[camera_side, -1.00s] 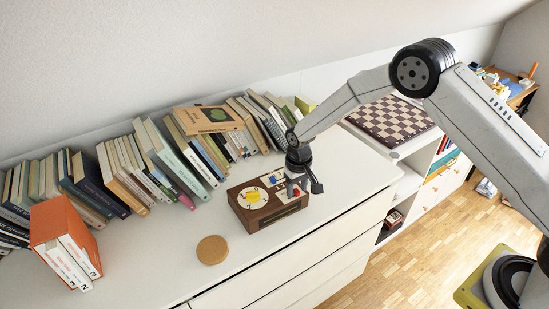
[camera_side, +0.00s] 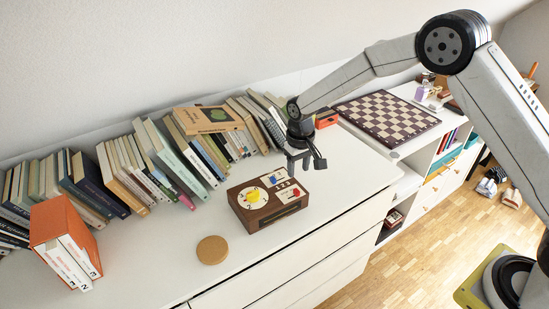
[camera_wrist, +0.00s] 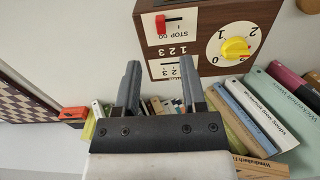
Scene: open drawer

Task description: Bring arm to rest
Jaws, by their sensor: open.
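My gripper (camera_side: 304,160) is open and empty in the side view. It hangs just above and behind the right end of a brown wooden box, apart from it. In the wrist view, the two dark fingers of my gripper (camera_wrist: 158,88) are spread with nothing between them. The wooden box (camera_side: 268,204) sits on the white dresser top. It has a yellow knob on a white dial, a red switch and printed numbers. The wrist view shows the box (camera_wrist: 205,35) beyond the fingertips, with its yellow knob (camera_wrist: 236,48) and red switch (camera_wrist: 168,24).
A row of books (camera_side: 165,165) leans along the wall behind the box. An orange book box (camera_side: 66,240) stands at the left. A round cork coaster (camera_side: 212,250) lies left of the box. A chessboard (camera_side: 388,117) lies at the right. The dresser's front right top is clear.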

